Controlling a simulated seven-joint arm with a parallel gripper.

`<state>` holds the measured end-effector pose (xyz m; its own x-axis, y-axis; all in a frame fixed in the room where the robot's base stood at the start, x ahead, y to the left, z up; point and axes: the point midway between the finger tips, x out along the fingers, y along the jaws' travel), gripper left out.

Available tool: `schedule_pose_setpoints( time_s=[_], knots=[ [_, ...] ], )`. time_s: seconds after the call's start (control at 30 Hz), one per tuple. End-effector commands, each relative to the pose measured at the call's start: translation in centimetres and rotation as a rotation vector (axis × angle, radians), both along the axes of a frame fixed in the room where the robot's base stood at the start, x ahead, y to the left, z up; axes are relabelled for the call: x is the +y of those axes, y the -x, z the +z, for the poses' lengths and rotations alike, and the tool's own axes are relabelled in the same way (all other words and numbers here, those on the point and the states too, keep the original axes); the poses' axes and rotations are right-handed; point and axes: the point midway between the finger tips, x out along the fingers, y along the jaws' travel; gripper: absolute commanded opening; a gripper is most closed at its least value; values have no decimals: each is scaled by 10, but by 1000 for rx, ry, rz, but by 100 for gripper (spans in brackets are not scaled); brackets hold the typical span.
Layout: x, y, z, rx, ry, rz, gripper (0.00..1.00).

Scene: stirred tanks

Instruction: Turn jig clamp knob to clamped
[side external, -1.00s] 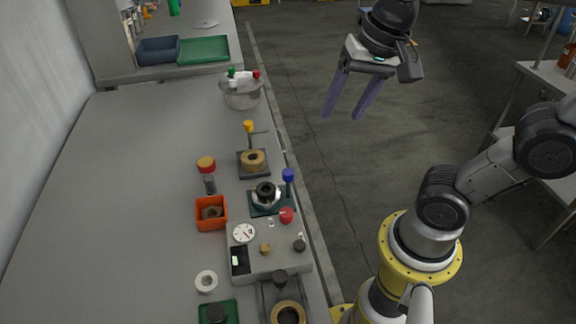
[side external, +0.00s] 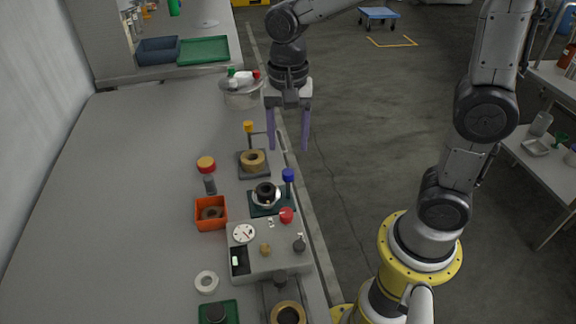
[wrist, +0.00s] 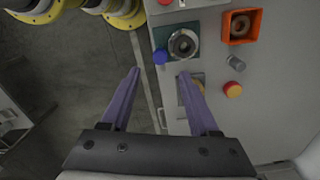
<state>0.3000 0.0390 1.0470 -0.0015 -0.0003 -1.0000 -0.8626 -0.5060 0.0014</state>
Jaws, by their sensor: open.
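A jig with a dark green base (side external: 258,210) and a dark ring part on it stands near the bench's right edge. A blue knob (side external: 288,175) stands on a post at its corner; the blue knob also shows in the wrist view (wrist: 160,57). Behind it is a dark-based jig (side external: 243,172) with a brass ring (side external: 253,160) and a yellow knob (side external: 248,126) on a post. The frames do not show which knob is the jig clamp. My gripper (side external: 288,149) is open, empty and pointing down near the bench edge. In the wrist view its right finger partly covers the brass-ring jig.
A grey control box (side external: 270,262) with a dial and a red button (side external: 286,215) sits in front. An orange bin (side external: 211,226), a red-yellow cap (side external: 206,164) and a steel pot (side external: 241,97) are nearby. The bench's left side is clear.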

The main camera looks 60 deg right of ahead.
Motion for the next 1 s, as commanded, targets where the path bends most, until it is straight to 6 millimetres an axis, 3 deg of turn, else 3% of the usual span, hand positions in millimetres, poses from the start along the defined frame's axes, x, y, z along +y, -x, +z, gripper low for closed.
schedule_pose_setpoints(
  time_s=[0.2,0.4,0.83,0.87,1.0],
  knots=[
    [0,1,-43,4,0,0,62],
    [0,0,-69,2,0,0,62],
    [0,0,-79,-2,0,0,62],
    [0,0,-79,-2,0,0,60],
    [0,0,-79,-2,0,0,34]
  ],
)
